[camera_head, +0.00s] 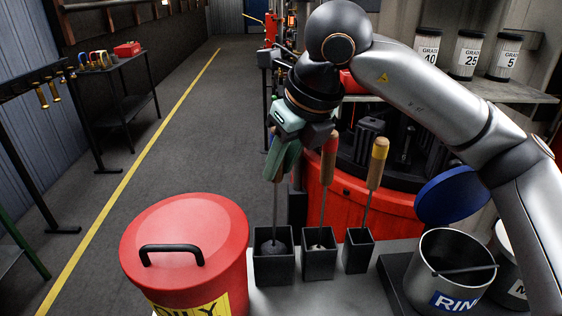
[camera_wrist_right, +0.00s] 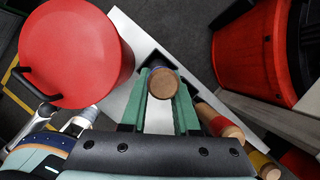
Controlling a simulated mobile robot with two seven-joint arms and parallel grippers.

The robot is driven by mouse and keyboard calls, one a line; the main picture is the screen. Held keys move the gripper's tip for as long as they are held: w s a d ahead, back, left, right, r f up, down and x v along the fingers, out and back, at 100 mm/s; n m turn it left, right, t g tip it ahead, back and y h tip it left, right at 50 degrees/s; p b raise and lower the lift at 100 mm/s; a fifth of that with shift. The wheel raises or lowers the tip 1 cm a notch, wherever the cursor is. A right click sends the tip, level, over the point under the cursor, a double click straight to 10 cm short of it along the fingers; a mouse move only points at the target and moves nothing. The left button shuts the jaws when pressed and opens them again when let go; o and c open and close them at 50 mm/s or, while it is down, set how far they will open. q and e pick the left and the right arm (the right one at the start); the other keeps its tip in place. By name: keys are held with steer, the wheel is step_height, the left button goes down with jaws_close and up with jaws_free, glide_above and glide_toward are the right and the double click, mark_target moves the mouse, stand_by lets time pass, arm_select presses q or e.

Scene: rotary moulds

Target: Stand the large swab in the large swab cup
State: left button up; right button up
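The large swab (camera_head: 275,215) is upright, its thin shaft running down to a dark round head at the mouth of the large swab cup (camera_head: 273,270), the leftmost dark square cup. The head appears inside the cup's rim; how deep it sits is hard to tell. My right gripper (camera_head: 282,160) is above that cup, its green fingers closed around the swab's handle. In the right wrist view, the round wooden handle end (camera_wrist_right: 163,83) fills the gap between the fingers (camera_wrist_right: 162,100). My left gripper is not in view.
Two smaller cups (camera_head: 319,258) (camera_head: 358,250) hold a red-banded swab (camera_head: 328,160) and a yellow-topped swab (camera_head: 377,165), both leaning right. A red lidded bin (camera_head: 185,240) stands close left. A metal rinse bucket (camera_head: 450,265) with a blue lid (camera_head: 452,195) stands right.

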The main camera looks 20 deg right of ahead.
steer(key=o, duration=0.5)
steer(key=v, duration=1.2)
steer(key=shift+s+d+r, duration=0.1)
steer(key=shift+r, duration=0.15)
